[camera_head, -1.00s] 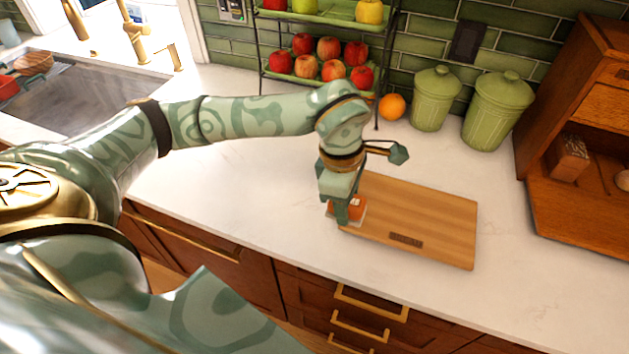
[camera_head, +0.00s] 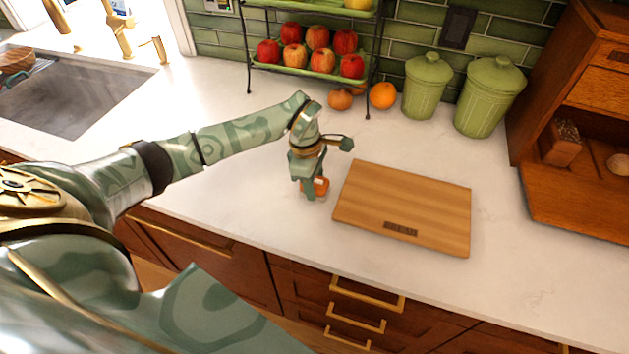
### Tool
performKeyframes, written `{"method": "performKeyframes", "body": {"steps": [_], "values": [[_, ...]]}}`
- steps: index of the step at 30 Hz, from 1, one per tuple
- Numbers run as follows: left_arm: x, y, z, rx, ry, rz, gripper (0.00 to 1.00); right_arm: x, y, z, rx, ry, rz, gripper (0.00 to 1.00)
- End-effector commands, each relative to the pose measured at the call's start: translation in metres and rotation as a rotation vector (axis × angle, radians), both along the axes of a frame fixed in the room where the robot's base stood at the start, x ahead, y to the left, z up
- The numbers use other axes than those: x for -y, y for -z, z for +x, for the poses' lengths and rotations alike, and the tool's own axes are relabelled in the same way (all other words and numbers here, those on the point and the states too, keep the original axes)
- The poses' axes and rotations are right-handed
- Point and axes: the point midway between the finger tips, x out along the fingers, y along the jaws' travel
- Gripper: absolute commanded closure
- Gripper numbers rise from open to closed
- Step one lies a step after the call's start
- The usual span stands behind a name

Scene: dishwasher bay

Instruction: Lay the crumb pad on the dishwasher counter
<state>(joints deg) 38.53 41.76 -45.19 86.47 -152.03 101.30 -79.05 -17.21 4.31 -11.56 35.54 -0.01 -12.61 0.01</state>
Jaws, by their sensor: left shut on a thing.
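My left gripper (camera_head: 309,190) is shut on a small orange thing (camera_head: 321,187), which looks like the crumb pad. The gripper's fingers hide part of it. The gripper points down over the white counter (camera_head: 240,215), just left of the wooden cutting board (camera_head: 405,205). I cannot tell whether the orange thing touches the counter. My right gripper is not in view.
A rack of apples (camera_head: 310,60), an onion (camera_head: 340,99) and an orange (camera_head: 383,95) are at the back. Two green canisters (camera_head: 427,87) (camera_head: 489,96) and a wooden cabinet (camera_head: 575,120) stand right. A sink (camera_head: 75,95) lies left. The counter left of my gripper is clear.

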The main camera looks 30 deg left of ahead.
Motion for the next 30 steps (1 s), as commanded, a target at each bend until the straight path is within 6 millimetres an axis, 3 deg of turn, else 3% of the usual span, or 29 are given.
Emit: {"method": "performKeyframes", "body": {"steps": [9, 10, 12, 23, 30], "values": [[0.000, 0.002, 0.001, 0.003, 0.001, 0.002, 0.74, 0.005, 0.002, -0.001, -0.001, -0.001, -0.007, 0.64], [0.000, 0.002, 0.001, 0.003, 0.001, 0.002, 0.50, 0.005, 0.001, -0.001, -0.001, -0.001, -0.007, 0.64], [0.000, 0.002, 0.001, 0.003, 0.001, 0.001, 0.34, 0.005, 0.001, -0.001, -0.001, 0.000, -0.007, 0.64], [-0.001, -0.006, 0.001, 0.004, -0.001, 0.001, 0.34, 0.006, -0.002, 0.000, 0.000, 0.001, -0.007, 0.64], [-0.009, -0.056, 0.000, 0.009, -0.001, 0.004, 0.34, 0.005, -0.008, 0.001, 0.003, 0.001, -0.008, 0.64]]}}
